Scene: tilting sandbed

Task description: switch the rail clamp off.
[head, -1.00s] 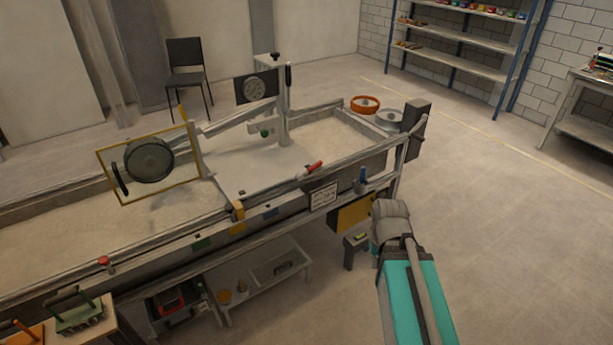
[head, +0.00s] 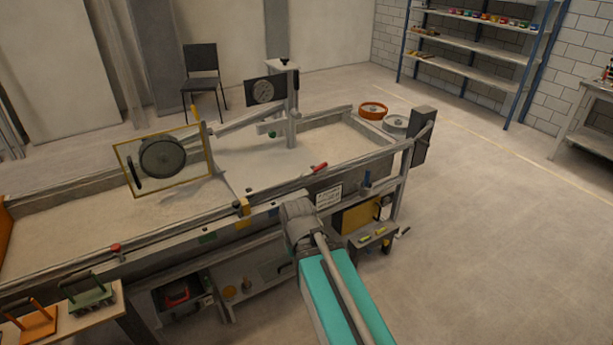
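The sandbed (head: 75,193) is a long, pale, sand-filled trough with metal rails, on a grey frame. A red-handled lever (head: 318,167) lies along its front rail, right of the middle. My teal and grey arm reaches up in front of the bed, right of the middle. My gripper is not visible.
A yellow-framed wheel (head: 163,157) and a post with a dial (head: 263,91) stand over the bed. A dark box (head: 423,136) is at the right end. A small bench (head: 70,318) with tools is at lower left. The floor on the right is clear.

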